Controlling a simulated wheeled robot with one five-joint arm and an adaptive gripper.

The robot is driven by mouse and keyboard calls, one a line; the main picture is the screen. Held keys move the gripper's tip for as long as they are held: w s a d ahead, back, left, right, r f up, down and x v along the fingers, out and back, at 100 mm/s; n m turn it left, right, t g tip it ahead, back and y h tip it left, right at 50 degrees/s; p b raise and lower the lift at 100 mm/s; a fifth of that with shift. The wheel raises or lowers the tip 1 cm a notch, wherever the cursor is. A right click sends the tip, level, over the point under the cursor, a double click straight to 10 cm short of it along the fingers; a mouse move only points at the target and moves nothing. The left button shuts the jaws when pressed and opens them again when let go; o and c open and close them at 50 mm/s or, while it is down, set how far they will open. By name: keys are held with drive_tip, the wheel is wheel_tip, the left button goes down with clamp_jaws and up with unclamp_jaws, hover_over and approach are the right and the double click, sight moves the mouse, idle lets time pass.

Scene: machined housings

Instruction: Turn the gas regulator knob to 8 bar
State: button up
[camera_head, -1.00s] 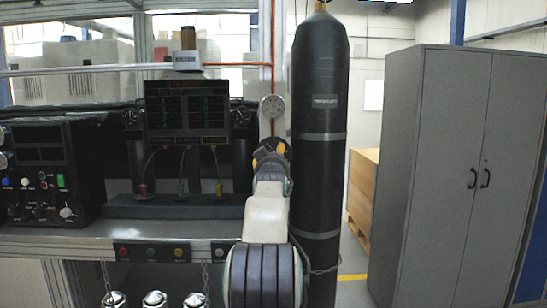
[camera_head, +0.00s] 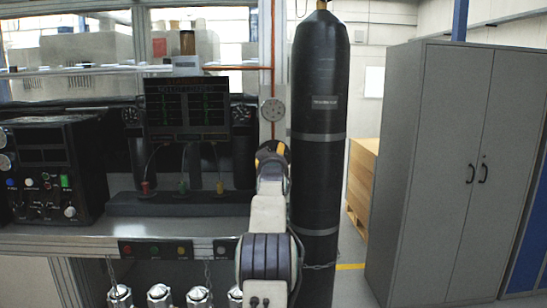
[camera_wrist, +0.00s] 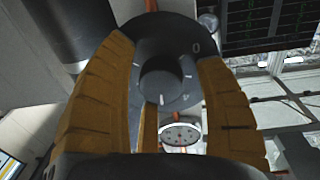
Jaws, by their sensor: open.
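The regulator knob (camera_wrist: 161,78) is a dark round knob in the middle of a dark disc (camera_wrist: 150,38) with white tick marks and a "0" at its upper right. In the wrist view my gripper (camera_wrist: 166,55) is open, with one orange-brown finger on each side of the knob. A gap shows between each finger and the knob. I cannot read which mark the knob points to. A round pressure gauge (camera_wrist: 180,135) shows below the disc. In the head view my gripper (camera_head: 271,153) is just below the gauge (camera_head: 273,110) and hides the knob.
A tall black gas cylinder (camera_head: 318,170) stands right behind my arm, with a chain low on it. A bench (camera_head: 150,228) with a control box (camera_head: 45,170) and a dark screen (camera_head: 187,109) is at left. A grey cabinet (camera_head: 440,170) stands at right.

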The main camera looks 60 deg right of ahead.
drive_tip(key=shift+c, duration=0.5)
drive_tip(key=c, duration=1.1)
drive_tip(key=shift+m, duration=0.4)
drive_tip(key=m, duration=0.3)
drive_tip(key=shift+r+m, duration=0.15)
drive_tip(key=shift+m, duration=0.25)
drive_tip(key=shift+c, duration=0.2)
drive_tip(key=m, duration=0.4)
drive_tip(key=shift+w+y, duration=0.15)
drive_tip(key=shift+y, duration=0.15)
drive_tip(key=shift+a+m, duration=0.1)
drive_tip(key=shift+m, duration=0.2)
